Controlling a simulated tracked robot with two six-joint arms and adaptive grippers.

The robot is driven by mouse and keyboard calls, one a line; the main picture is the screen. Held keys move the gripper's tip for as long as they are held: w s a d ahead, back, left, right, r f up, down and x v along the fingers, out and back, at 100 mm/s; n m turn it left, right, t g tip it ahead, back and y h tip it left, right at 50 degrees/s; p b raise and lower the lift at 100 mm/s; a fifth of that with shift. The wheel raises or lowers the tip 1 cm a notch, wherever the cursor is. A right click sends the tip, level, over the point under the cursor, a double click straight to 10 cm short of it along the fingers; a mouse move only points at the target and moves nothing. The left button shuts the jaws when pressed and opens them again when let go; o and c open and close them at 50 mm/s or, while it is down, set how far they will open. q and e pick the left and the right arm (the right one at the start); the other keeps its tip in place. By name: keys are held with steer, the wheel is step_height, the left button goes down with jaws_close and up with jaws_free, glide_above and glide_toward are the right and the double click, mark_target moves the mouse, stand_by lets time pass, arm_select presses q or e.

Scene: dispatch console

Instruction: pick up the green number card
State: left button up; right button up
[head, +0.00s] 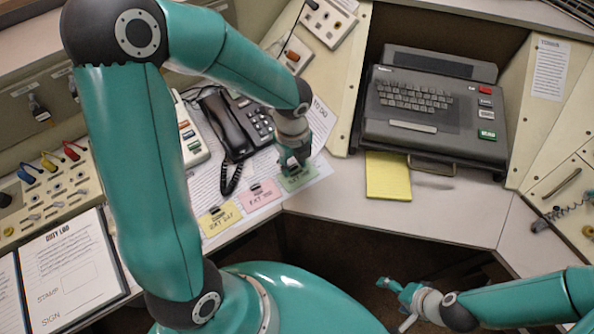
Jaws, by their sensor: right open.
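The green number card (298,181) lies at the desk's front edge, at the right end of a row of cards. My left gripper (293,167) points down right at the back edge of the green card and hides part of it. I cannot tell whether its fingers touch the card or how far apart they are. My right gripper (388,290) is open and empty, low in front of the desk, well away from the card.
A pink card (260,195) and a yellow card (220,218) lie left of the green card. A black telephone (236,125) stands behind them. A yellow notepad (388,176) and a grey keyboard terminal (430,105) are to the right. The desk front right of the notepad is clear.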

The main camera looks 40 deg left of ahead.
arm_select(q)
steer(key=c, duration=0.3)
